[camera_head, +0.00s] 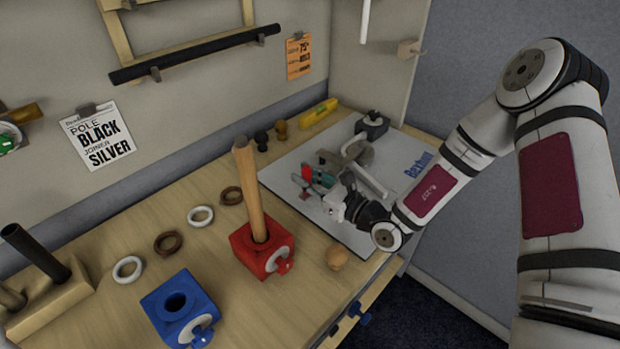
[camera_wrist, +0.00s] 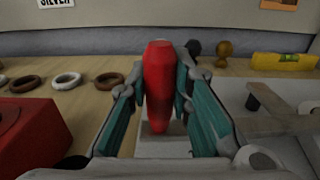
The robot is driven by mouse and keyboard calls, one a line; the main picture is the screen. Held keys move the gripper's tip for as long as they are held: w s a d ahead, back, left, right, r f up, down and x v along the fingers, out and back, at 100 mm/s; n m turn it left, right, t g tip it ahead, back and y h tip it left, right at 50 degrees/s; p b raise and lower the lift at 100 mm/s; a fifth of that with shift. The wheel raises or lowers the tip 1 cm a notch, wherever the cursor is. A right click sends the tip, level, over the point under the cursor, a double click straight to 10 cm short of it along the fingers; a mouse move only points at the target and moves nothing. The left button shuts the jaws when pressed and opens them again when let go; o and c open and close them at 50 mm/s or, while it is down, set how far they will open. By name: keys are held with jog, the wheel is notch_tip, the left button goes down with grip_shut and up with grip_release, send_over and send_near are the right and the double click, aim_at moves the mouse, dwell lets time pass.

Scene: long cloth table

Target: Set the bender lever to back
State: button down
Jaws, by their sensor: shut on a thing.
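The lever's red handle (camera_wrist: 158,85) stands roughly upright in the wrist view, between the teal-lined fingers of my gripper (camera_wrist: 160,95). The gripper is shut on it. In the head view the red handle (camera_head: 306,172) shows small at the left end of my gripper (camera_head: 314,179), above the white board (camera_head: 290,178). Grey metal bender parts (camera_head: 355,153) lie just behind and right of the gripper. The gripper hides how the handle joins the bender.
A red block (camera_head: 257,262) with a wooden pole (camera_head: 250,190) stands left of the board. A yellow level (camera_head: 319,112) lies by the wall.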

jog(key=shift+a, duration=0.1)
jog(key=c, duration=1.4)
grip_release()
jog(key=shift+s+d, duration=0.25)
jog(key=shift+d, duration=0.15)
jog(key=v, duration=1.1)
jog(key=shift+s, duration=0.1)
